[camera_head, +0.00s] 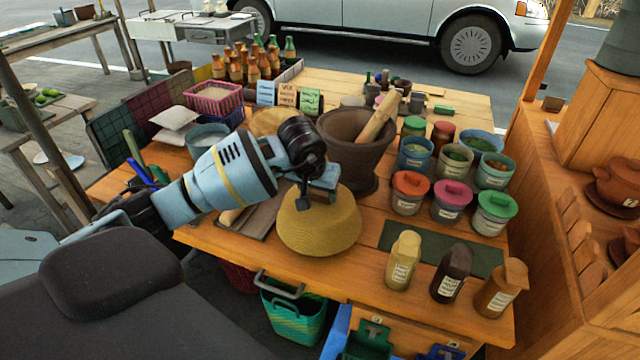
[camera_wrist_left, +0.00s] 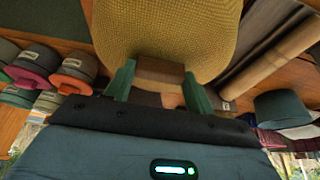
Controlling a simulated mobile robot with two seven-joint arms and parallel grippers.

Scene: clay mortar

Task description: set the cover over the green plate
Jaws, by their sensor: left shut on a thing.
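The cover (camera_head: 320,228) is a yellow-brown woven dome near the table's front edge, left of the dark green mat. My left gripper (camera_head: 318,190) is above it, shut on its top handle. In the left wrist view the green fingers (camera_wrist_left: 160,82) clasp the brown handle block, with the woven cover (camera_wrist_left: 165,30) beyond. I cannot tell whether its rim touches the table or hangs just above it. I see no green plate; anything under the cover is hidden. My right gripper is not in view.
A large brown mortar (camera_head: 345,150) with a pestle (camera_head: 380,118) stands close behind the cover. Lidded jars (camera_head: 410,192) stand to the right. Three shakers (camera_head: 403,260) line the front edge beside the dark green mat (camera_head: 395,236). A board (camera_head: 255,218) lies left.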

